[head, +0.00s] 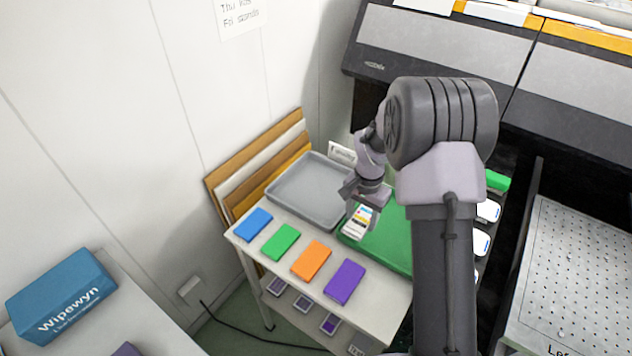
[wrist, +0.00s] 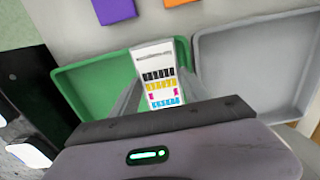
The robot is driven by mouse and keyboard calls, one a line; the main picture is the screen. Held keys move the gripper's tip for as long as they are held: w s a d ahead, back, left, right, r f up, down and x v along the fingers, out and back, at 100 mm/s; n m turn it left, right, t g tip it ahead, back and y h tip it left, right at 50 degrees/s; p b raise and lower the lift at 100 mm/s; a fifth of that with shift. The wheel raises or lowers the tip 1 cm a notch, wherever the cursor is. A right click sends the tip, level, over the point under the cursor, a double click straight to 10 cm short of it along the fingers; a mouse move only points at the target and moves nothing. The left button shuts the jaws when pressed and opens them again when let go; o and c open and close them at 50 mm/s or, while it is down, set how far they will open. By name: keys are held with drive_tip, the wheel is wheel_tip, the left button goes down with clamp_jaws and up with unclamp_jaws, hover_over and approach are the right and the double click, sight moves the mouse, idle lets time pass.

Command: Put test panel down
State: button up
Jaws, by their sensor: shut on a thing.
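The test panel (head: 357,222) is a small white card with rows of black, yellow, magenta and cyan patches. My gripper (head: 360,200) is shut on it, and the panel points down from the fingers. In the wrist view the panel (wrist: 158,75) shows between the two fingers, its printed face toward the camera. It appears over the green tray (wrist: 105,84), near the edge that faces the grey tray (wrist: 255,60). I cannot tell whether the panel touches the green tray. The green tray (head: 385,240) is partly hidden behind my arm in the head view.
The grey tray (head: 310,188) looks empty. Blue (head: 253,224), green (head: 281,242), orange (head: 312,261) and purple (head: 345,281) blocks lie along the table's front. Boards (head: 255,165) lean against the wall. A dark printer (head: 440,50) stands behind. A small white sign (head: 341,153) stands behind the trays.

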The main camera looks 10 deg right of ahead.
drive_tip(key=b, duration=0.2)
hover_over(329, 205)
drive_tip(key=shift+f, duration=0.75)
wheel_tip(329, 205, down, 4)
drive_tip(key=shift+a+r+b, duration=0.1)
drive_tip(key=shift+r+b, duration=0.05)
drive_tip(key=shift+b, duration=1.1)
drive_tip(key=shift+r, duration=0.15)
drive_tip(key=o, duration=1.5)
drive_tip(key=shift+c, duration=0.2)
